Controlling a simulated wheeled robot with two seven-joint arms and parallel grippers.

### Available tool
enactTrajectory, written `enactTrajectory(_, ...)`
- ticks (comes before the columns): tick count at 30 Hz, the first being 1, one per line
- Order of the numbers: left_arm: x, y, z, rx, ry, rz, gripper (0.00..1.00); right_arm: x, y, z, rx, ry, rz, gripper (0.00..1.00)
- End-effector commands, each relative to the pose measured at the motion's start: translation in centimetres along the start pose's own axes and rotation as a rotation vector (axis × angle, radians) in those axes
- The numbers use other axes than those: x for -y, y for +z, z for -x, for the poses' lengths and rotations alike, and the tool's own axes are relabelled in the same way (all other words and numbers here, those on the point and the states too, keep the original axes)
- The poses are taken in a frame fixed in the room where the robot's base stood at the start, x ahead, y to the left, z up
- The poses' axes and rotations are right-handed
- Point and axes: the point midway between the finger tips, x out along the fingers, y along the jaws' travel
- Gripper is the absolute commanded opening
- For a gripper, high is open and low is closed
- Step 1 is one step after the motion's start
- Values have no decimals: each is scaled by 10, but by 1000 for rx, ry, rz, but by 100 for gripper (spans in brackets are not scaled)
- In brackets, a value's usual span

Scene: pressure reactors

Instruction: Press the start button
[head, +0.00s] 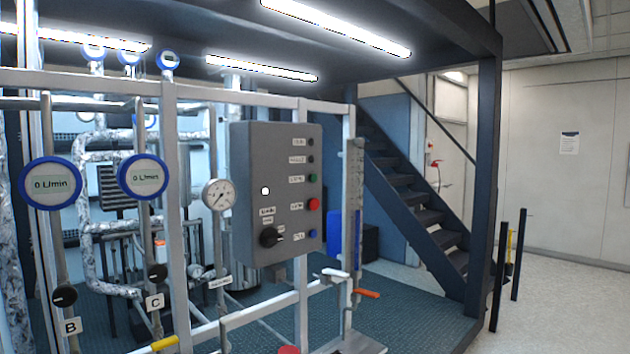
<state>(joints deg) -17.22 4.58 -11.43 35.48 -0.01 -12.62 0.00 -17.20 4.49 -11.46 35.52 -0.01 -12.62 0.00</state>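A grey control box (255,155) is mounted on the metal pipe frame near the middle of the head view. Its front has a column of small round buttons or lamps along the right side. Two dark ones are at the top, then a green one (312,178), a larger red one (313,204) and a blue one (313,233). A black rotary knob (270,237) sits at the lower left. The labels are too small to read, so I cannot tell which is the start button. Neither of my grippers is in view.
Blue-rimmed flow meters (51,183) reading 0 L/min and a round pressure gauge (219,194) stand left of the box. An orange-handled valve (367,293) sticks out at its lower right. Stairs (420,215) rise behind. The floor at the right (570,300) is clear.

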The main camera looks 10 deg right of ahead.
Motion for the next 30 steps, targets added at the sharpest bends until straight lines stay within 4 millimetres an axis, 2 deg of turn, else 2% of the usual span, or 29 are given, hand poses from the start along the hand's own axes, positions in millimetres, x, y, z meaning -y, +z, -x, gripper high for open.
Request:
enactTrajectory(2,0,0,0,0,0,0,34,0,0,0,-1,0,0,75)
enactTrajectory(19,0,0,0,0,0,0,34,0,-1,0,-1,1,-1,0)
enactTrajectory(30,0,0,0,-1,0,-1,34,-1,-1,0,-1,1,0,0)
